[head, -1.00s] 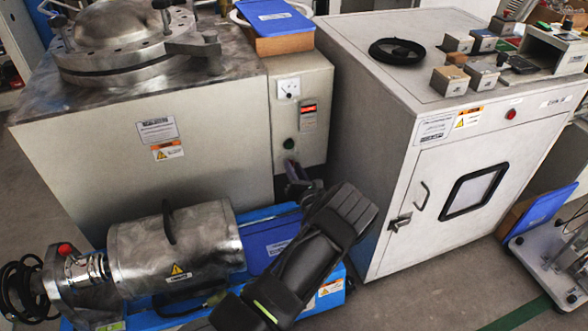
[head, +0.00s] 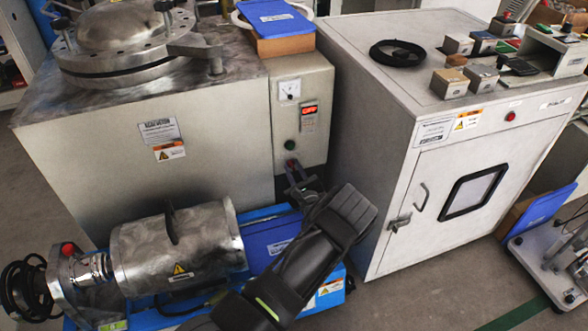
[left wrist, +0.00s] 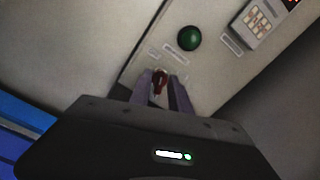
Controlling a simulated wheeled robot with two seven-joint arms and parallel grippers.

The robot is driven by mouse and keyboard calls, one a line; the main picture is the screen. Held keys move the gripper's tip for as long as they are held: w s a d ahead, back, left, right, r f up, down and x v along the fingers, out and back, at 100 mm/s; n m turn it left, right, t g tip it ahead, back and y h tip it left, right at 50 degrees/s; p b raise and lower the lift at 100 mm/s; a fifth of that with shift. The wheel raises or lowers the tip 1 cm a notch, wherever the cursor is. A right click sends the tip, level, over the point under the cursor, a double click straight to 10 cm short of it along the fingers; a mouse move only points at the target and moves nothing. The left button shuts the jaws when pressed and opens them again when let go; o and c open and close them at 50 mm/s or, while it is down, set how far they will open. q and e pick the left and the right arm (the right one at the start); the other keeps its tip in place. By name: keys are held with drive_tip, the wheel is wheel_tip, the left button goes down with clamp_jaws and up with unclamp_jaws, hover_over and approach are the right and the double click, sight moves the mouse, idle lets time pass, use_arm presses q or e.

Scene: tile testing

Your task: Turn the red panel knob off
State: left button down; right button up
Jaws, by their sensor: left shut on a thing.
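The red panel knob (left wrist: 160,82) sits low on the narrow grey control panel (left wrist: 212,62), below a green round button (left wrist: 190,38). In the left wrist view my left gripper (left wrist: 163,80) has its two fingers on either side of the knob and is shut on it. In the head view the left gripper (head: 293,172) reaches up to the panel's lower part, where the dark red knob (head: 291,164) is small and partly covered by the fingers. The knob's exact angle is hard to read. My right gripper is out of view.
A large grey tank cabinet (head: 110,110) stands left of the panel and a white cabinet (head: 400,150) right of it. A metal cylinder machine (head: 175,248) on a blue base lies below, close to my arm. A lit red display (head: 309,110) is above the green button.

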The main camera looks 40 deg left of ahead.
use_arm(q)
drive_tip(key=shift+f+n, duration=0.1)
drive_tip(key=shift+n, duration=0.6)
drive_tip(key=c, duration=1.5)
unclamp_jaws()
drive_tip(key=shift+s, duration=0.1)
drive_tip(key=p+v, duration=0.2)
drive_tip(key=v, duration=0.5)
drive_tip(key=shift+s+d+p, duration=0.2)
drive_tip(key=shift+d+p, duration=0.1)
drive_tip(key=shift+d, duration=0.05)
